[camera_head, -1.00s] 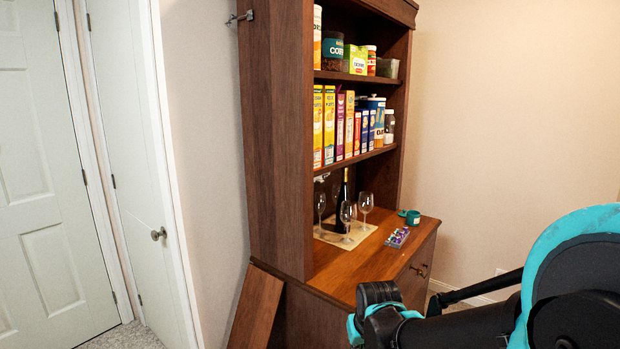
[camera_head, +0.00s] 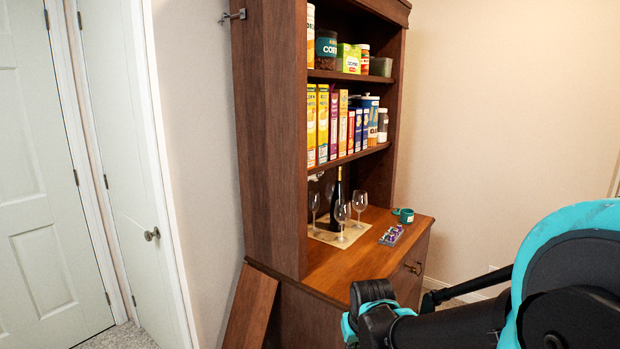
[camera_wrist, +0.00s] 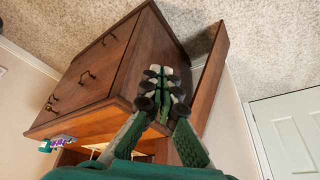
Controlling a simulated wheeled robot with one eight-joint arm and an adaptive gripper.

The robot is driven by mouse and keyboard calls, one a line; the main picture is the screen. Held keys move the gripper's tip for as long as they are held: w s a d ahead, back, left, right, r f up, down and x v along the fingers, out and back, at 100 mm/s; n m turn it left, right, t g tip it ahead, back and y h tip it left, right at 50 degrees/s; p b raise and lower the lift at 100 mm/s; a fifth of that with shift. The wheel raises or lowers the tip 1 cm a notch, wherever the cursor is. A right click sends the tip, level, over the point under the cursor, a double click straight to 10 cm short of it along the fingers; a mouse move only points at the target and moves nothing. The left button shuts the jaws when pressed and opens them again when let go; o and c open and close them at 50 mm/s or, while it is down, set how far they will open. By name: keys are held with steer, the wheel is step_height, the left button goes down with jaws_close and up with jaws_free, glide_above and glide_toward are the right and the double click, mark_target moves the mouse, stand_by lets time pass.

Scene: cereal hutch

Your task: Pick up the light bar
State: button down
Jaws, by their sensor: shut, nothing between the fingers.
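I cannot single out a light bar for certain. A small pale piece (camera_head: 316,176) shows under the lower shelf at the back of the hutch, too small to make out. A small purple, multicoloured pack (camera_head: 391,235) lies on the hutch counter, and it also shows at the left of the wrist view (camera_wrist: 57,143). My gripper (camera_wrist: 162,80) is shut and empty, its fingertips in front of the cabinet's side in the wrist view. In the head view the fingers are out of sight; only my arm shows at lower right.
The wooden hutch (camera_head: 270,140) holds cereal boxes (camera_head: 322,124) and jars. On its counter (camera_head: 340,262) stand wine glasses (camera_head: 342,212), a dark bottle (camera_head: 337,200) and a teal mug (camera_head: 406,215). A loose board (camera_head: 250,312) leans on its left side. Carpet is clear before the doors.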

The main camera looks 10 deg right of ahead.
mark_target(316, 180)
steer(key=c, duration=2.2)
jaws_free()
steer(key=shift+o, duration=1.4)
steer(key=w+a+r+m+t+y, duration=0.1)
steer(key=w+a+r+t+y, duration=0.2)
steer(key=w+a+r, duration=0.4)
steer(key=w+a, duration=0.1)
steer(key=w, duration=0.2)
steer(key=shift+r+t+y, duration=0.15)
steer(key=shift+t+y, duration=0.25)
steer(key=w+a+r+m+t+y, duration=0.1)
steer(key=w+r+m+t+y, duration=0.1)
steer(key=w+r+m+t, duration=0.95)
steer(key=w+d+r+m+g+h, duration=0.2)
steer(key=w+d+r+m+h, duration=0.5)
steer(key=r, duration=0.4)
steer(key=shift+n+t+y, duration=0.25)
steer(key=shift+n+y, duration=0.35)
steer(key=shift+n, duration=0.15)
steer(key=w, duration=1.2)
steer(key=shift+a+r, duration=0.1)
steer(key=shift+a, duration=0.1)
steer(key=shift+w+d+f, duration=0.1)
steer(key=shift+w, duration=1.25)
steer(key=shift+w+f, duration=0.1)
steer(key=shift+w, duration=1.2)
